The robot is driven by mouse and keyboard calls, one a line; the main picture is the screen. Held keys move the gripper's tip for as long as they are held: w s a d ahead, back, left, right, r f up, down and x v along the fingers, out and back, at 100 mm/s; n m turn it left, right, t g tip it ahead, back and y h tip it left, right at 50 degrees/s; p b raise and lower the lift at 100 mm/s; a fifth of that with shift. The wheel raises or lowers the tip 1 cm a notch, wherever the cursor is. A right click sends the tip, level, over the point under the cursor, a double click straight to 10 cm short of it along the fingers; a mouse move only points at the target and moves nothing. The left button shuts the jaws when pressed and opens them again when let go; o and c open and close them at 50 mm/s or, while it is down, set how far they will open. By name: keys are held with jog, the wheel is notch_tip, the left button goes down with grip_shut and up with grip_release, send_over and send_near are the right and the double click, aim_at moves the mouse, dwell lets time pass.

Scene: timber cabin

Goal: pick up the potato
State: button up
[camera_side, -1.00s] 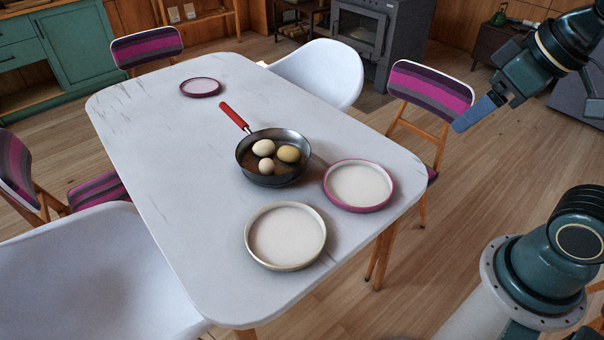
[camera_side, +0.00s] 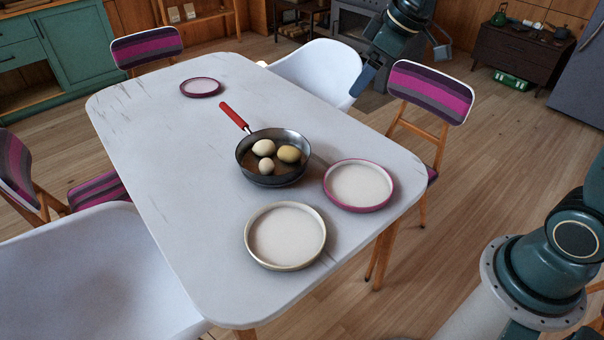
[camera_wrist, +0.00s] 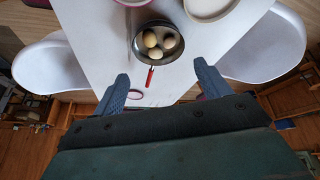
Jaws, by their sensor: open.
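The frying pan (camera_side: 250,172) stands on the table with three rounded items inside. The yellowish, larger one at its right, which looks most like the potato (camera_side: 288,154), lies beside two paler, egg-like items (camera_side: 263,148). In the wrist view the potato (camera_wrist: 150,38) is at the upper left of the pan (camera_wrist: 141,51). My gripper (camera_side: 363,82) is raised beyond the far right table edge, well apart from the pan. In the wrist view my gripper (camera_wrist: 161,76) has its blue fingers spread, with nothing between them.
The pan's red handle (camera_side: 234,115) points to the back left. A pink-rimmed plate (camera_side: 360,186) and a cream plate (camera_side: 285,236) stand in front of it. A small purple dish (camera_side: 200,88) is far left. Chairs surround the table (camera_side: 150,160); its left half is mostly clear.

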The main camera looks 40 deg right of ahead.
jog(key=w+d+f+n+y, duration=0.1)
jog(key=w+f+n, duration=0.1)
jog(key=w+f, duration=0.6)
jog(key=n+y, duration=0.1)
jog(key=n, duration=0.1)
send_near(293, 148)
jog(key=shift+w+x, duration=0.15)
jog(key=shift+x, duration=1.05)
jog(key=shift+w+x, duration=0.15)
jog(key=shift+x, duration=1.1)
jog(key=shift+d, duration=0.15)
jog(key=shift+x, duration=2.5)
jog(key=shift+s, duration=0.25)
jog(key=c, duration=1.2)
